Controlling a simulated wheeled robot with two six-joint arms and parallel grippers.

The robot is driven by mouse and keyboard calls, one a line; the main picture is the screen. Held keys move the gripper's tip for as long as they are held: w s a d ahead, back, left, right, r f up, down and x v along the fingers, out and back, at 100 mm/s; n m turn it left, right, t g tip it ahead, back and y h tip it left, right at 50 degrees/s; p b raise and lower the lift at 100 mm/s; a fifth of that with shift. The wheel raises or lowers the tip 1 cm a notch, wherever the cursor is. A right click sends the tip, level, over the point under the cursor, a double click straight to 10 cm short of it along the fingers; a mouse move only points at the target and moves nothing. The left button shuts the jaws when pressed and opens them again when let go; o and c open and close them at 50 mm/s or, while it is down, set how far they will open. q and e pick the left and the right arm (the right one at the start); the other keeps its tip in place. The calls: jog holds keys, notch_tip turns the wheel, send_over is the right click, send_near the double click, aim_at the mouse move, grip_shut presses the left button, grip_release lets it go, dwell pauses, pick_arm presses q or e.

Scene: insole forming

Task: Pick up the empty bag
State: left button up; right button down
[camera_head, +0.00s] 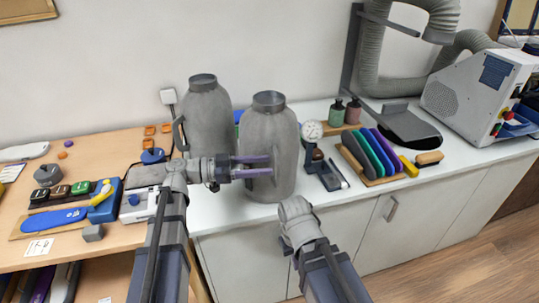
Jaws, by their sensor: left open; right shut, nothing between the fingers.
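Two grey, upright, bag-like vessels with dark round necks stand on the white counter; I cannot tell which is the empty bag. The left grey vessel (207,118) stands a little farther back. The right grey vessel (270,125) is nearer the front edge. My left gripper (252,167) is open, its two purple fingers level and one above the other, in front of the right vessel's left side. I cannot tell whether they touch it. My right gripper (297,212) is lower, by the counter's front edge, with its fingers mostly hidden; it is shut and holds nothing.
Right of the vessels stand a dial gauge (312,130) and a rack of coloured insoles (374,153). A wooden bench (120,148) with tools and a blue insole (54,219) is at left. A white machine (478,92) stands at far right.

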pick_arm(q)
jog(key=w+d, duration=0.1)
jog(key=d, duration=0.6)
jog(key=shift+d, duration=0.4)
jog(key=shift+c, duration=0.3)
grip_shut()
dwell(1.0)
